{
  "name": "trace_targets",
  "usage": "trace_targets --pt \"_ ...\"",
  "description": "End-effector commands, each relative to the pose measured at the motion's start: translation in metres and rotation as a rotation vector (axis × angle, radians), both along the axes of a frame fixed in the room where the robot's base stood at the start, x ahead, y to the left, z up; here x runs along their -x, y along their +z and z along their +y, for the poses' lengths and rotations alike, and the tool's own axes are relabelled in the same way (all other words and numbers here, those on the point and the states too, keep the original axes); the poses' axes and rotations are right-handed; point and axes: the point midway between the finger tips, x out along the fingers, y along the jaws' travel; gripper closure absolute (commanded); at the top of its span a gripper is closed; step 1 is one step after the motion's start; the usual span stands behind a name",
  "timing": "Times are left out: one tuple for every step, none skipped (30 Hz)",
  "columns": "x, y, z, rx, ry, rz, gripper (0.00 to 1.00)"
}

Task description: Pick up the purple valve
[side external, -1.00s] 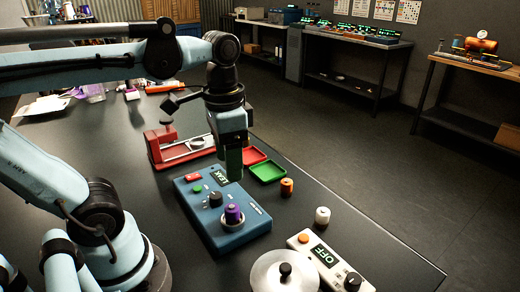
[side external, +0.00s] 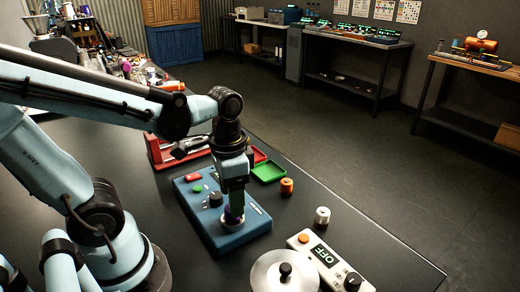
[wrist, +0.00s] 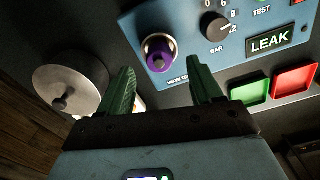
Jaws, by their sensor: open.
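The purple valve (wrist: 159,58) stands in a round metal seat on the blue test box (wrist: 196,45), ahead of my fingertips in the wrist view. In the side external view it is mostly hidden behind my gripper (side external: 235,205), which hangs pointing down over that end of the blue box (side external: 203,228). My gripper's two green fingers (wrist: 160,75) are apart with nothing between them.
A green tray (side external: 268,171) and a red tray (wrist: 294,80) lie beside the box. An orange cylinder (side external: 286,187) and a white one (side external: 322,216) stand to the right. A round metal lid (side external: 280,275) and a box reading OFF (side external: 325,258) are in front.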

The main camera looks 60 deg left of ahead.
Motion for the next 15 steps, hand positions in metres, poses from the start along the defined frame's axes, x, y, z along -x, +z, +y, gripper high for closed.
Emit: trace_targets --pt "-0.001 -0.006 0.000 0.000 0.000 0.000 0.35" --pt "-0.001 -0.009 0.000 0.000 0.000 0.000 0.35" --pt "-0.001 -0.013 0.000 0.000 0.000 0.000 0.35" --pt "-0.001 -0.016 0.000 0.000 0.000 0.000 0.35" --pt "-0.001 -0.018 0.000 0.000 0.000 0.000 0.35" --pt "-0.001 -0.021 0.000 0.000 0.000 0.000 0.35" --pt "-0.001 -0.023 0.000 0.000 0.000 -0.001 0.35" --pt "-0.001 -0.025 0.000 -0.001 0.000 -0.001 0.35" --pt "-0.001 -0.027 0.000 -0.001 0.000 -0.001 0.35" --pt "-0.001 -0.028 0.000 -0.001 0.000 -0.001 0.35" --pt "-0.001 -0.029 0.000 -0.001 0.000 -0.001 0.35" --pt "-0.001 -0.029 0.000 -0.001 0.000 -0.001 0.35" --pt "-0.001 -0.030 0.000 -0.001 0.000 -0.001 0.35" --pt "0.000 -0.030 0.000 -0.001 0.000 -0.001 0.35" --pt "0.000 -0.030 0.000 -0.001 0.000 -0.001 0.35"
